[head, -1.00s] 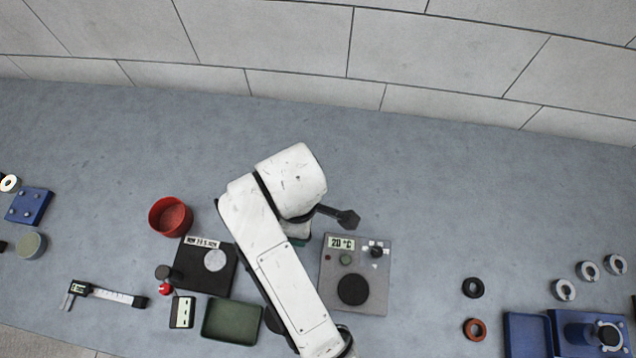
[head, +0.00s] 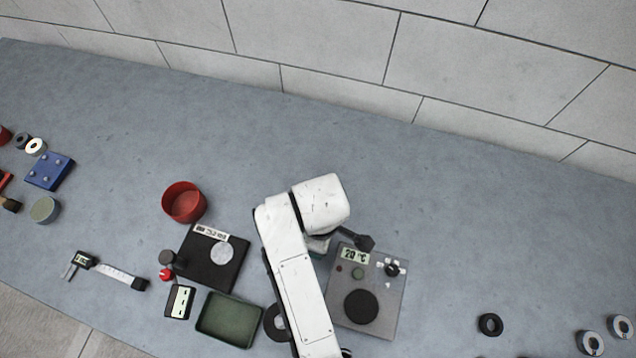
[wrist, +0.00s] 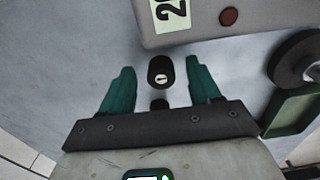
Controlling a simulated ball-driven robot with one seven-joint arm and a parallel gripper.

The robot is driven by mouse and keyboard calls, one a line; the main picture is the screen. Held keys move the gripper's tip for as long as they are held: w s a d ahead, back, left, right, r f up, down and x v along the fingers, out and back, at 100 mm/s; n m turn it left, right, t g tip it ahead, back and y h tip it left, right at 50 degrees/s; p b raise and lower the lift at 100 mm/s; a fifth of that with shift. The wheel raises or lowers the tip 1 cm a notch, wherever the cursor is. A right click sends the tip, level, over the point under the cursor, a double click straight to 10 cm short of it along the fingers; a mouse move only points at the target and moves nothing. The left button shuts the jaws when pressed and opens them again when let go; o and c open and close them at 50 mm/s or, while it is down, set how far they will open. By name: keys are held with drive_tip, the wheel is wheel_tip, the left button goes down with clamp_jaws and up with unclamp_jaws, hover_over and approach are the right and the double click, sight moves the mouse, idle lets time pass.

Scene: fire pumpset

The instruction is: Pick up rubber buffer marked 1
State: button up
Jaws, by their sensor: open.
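A small black cylinder with a pale mark on its end, the rubber buffer (wrist: 160,70), stands between my fingers in the wrist view. The mark looks like a 1 but is small. My gripper (wrist: 160,84) is open, with one teal finger on each side of the buffer and a gap to both. A second black piece (wrist: 159,104) shows nearer the gripper's base; I cannot tell if it is separate. In the head view my arm hides the buffer and most of the gripper; only a bit of teal shows.
A grey device with a 20 °C display (head: 372,290) stands close to the gripper and fills the top of the wrist view (wrist: 205,20). A green tray (head: 228,320), a dark ring (head: 275,322) and a black scale (head: 212,262) lie left of my arm. The bench behind is clear.

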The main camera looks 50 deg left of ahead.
drive_tip(key=shift+f, duration=0.5)
drive_tip(key=c, duration=1.1)
drive_tip(key=shift+r, duration=0.15)
